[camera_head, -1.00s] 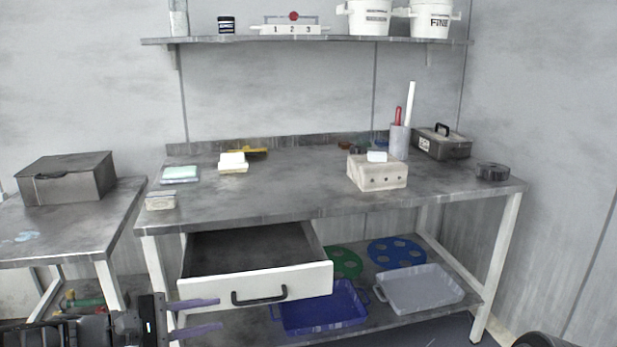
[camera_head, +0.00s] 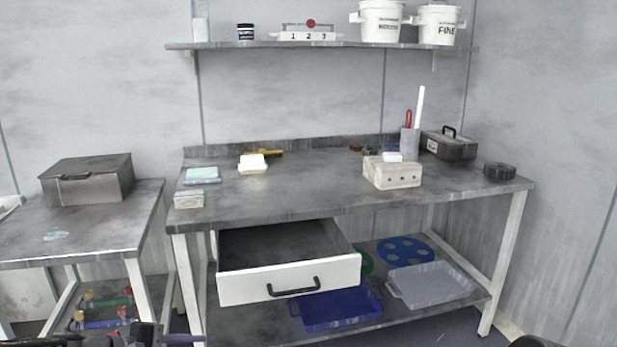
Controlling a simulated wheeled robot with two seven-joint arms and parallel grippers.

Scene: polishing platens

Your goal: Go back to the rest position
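My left gripper (camera_head: 183,339) barely shows at the bottom edge, below the workbench. Only a dark part and one purplish finger are in the picture, so its opening cannot be judged. My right gripper is out of view; a dark rounded shape sits at the bottom right edge. The workbench (camera_head: 330,199) stands ahead with its drawer (camera_head: 290,281) pulled open. The drawer looks empty in the part I can see.
On the bench are a beige block (camera_head: 392,174), a toolbox (camera_head: 449,146) and a grey cup (camera_head: 410,142) with tools. A blue tray (camera_head: 336,309) and a grey tray (camera_head: 432,284) lie on the lower shelf. A side table (camera_head: 90,228) with a metal box (camera_head: 87,181) stands left.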

